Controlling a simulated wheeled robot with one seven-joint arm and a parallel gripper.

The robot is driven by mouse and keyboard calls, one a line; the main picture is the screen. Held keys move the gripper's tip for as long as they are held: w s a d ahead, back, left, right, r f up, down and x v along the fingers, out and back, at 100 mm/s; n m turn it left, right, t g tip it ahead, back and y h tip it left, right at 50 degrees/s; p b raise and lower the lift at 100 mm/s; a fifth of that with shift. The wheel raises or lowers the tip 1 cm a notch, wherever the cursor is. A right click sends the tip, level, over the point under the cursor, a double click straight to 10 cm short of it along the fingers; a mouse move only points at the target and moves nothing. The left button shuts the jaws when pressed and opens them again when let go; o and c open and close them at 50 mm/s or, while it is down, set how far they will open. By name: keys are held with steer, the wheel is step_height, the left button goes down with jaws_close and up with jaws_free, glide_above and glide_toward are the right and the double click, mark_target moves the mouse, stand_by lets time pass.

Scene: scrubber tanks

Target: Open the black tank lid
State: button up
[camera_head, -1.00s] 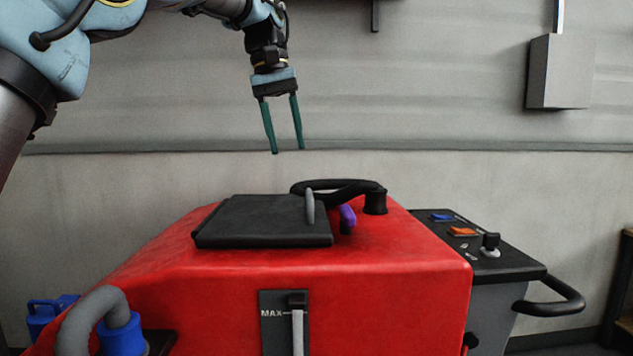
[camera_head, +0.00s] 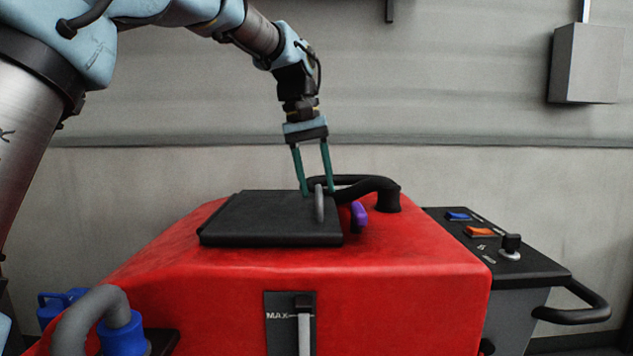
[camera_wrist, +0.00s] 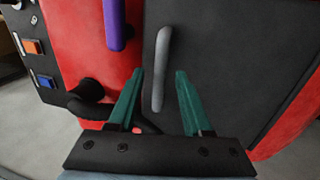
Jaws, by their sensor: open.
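The black tank lid (camera_head: 262,219) lies shut and flat on top of the red scrubber tank (camera_head: 390,260). A grey handle (camera_head: 319,204) stands up near the lid's right edge. My gripper (camera_head: 318,193) is open, with green fingers pointing down, just behind the handle in the head view. In the wrist view the lid (camera_wrist: 230,60) fills the right side, and the grey handle (camera_wrist: 161,68) lies ahead of my open fingertips (camera_wrist: 160,72), nearer the left one. I cannot tell whether a finger touches the handle. Nothing is held.
A purple part (camera_head: 358,216) sits just right of the lid. A control panel (camera_head: 490,240) with coloured switches is at the right. A grey hose (camera_head: 90,310) is at the front left.

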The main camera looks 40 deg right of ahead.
steer(key=shift+f, duration=0.15)
steer(key=shift+c, duration=0.2)
jaws_close()
stand_by(1.2)
